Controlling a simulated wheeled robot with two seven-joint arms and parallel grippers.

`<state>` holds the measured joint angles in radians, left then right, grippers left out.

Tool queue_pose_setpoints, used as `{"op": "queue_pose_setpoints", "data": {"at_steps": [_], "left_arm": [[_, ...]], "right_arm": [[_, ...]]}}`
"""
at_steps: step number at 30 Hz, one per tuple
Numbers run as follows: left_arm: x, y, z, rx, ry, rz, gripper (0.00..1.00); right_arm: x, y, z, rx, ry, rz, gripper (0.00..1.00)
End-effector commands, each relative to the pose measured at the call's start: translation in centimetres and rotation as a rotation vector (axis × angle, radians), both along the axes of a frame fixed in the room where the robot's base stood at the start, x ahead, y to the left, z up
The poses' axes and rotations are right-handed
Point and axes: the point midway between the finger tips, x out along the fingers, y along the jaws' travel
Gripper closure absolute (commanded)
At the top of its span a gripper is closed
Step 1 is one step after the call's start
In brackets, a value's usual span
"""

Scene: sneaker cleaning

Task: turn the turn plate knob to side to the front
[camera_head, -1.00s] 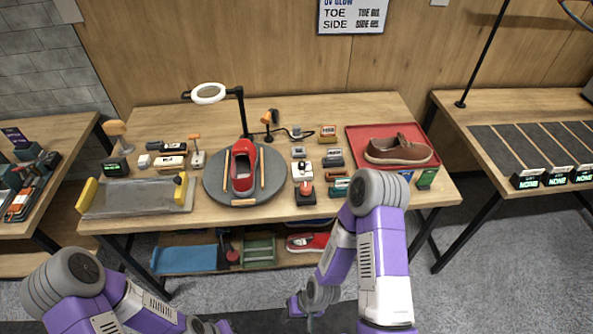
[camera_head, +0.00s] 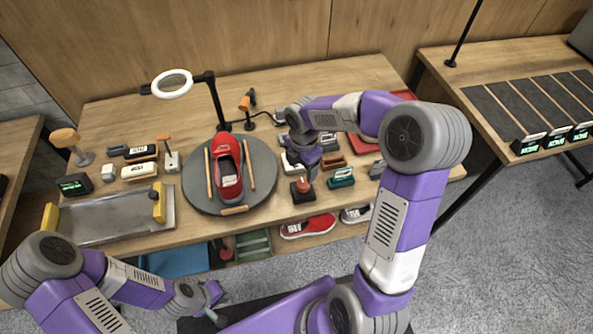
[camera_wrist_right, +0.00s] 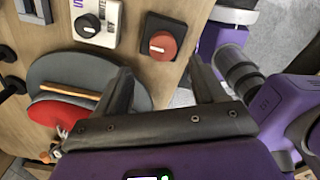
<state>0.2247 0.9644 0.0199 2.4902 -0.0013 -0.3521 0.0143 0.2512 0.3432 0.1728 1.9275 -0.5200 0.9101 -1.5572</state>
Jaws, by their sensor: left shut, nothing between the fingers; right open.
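A round grey turn plate (camera_head: 263,165) carries a red sneaker (camera_head: 228,180). To its right, a red knob (camera_head: 303,186) sits on a black base near the table's front edge; it also shows in the right wrist view (camera_wrist_right: 162,45). Beside it is a white box with a black knob (camera_wrist_right: 88,26). I cannot tell which knob is the turn plate's. My right gripper (camera_wrist_right: 160,74) is open and empty, its fingers to either side of the red knob in the picture, apart from it. My left gripper (camera_head: 217,316) is shut and empty in front of the table.
A ring lamp (camera_head: 172,84) stands behind the plate. Several brushes and small labelled boxes lie around it. A grey tray (camera_head: 115,220) with yellow handles is at the left. A red tray (camera_head: 404,95) is partly hidden behind my right arm. Shoes lie on the lower shelf.

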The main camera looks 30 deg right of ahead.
Motion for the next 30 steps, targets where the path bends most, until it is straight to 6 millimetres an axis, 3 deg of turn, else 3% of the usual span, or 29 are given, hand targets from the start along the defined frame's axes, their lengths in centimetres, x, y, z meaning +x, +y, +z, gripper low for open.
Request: {"op": "queue_pose_setpoints", "data": {"at_steps": [15, 26, 30], "left_arm": [[0.0, 0.0, -1.6, 0.000, 0.001, 0.000, 1.00], [0.0, 0.0, -1.7, 0.000, 0.001, 0.000, 1.00], [0.0, 0.0, -1.7, 0.000, 0.001, 0.000, 1.00]], "right_arm": [[-0.1, -0.1, -6.8, -0.003, 0.004, 0.009, 0.30], [-0.1, -0.1, -7.3, -0.003, 0.002, 0.007, 0.30], [-0.1, -0.1, -7.3, -0.003, 0.002, 0.008, 0.52]]}}
